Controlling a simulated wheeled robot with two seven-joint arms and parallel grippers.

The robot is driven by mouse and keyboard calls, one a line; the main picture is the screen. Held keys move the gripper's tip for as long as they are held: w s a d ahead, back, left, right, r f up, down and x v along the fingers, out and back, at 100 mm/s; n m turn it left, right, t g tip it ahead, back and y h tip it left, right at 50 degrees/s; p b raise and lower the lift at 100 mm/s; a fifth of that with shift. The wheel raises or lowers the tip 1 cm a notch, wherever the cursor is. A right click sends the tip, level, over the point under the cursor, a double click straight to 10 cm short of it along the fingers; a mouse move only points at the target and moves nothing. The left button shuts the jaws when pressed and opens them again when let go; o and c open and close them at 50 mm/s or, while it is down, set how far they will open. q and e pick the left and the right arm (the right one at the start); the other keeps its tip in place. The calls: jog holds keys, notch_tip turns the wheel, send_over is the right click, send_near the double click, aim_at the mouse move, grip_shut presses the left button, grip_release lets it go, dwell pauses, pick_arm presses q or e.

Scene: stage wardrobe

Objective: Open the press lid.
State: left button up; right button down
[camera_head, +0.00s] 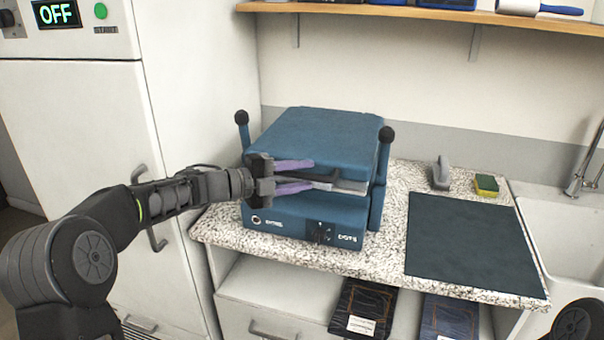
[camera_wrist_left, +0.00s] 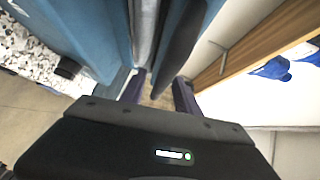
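The blue press (camera_head: 305,222) stands on the speckled counter, with its blue lid (camera_head: 325,140) lying low over the base. Grey and pale layers show in the front gap, with a dark grey bar (camera_head: 322,177) along the front edge. My left gripper (camera_head: 302,176) is at the front left of the press, its purple fingers apart, one above the other, pointing at the bar. In the left wrist view the dark bar (camera_wrist_left: 180,45) shows ahead between the spread fingers; I cannot tell whether either touches it. My right gripper is out of view.
A dark mat (camera_head: 470,245) lies right of the press, with a grey iron-like object (camera_head: 441,174) and a sponge (camera_head: 486,185) behind it. A wooden shelf (camera_head: 420,12) runs above. A white cabinet (camera_head: 80,120) stands at left, a sink (camera_head: 560,220) at right.

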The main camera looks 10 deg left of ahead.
pick_arm(q)
jog(key=shift+w+d, duration=0.1)
jog(key=shift+d, duration=0.05)
jog(key=shift+c, duration=0.4)
grip_shut()
dwell(1.0)
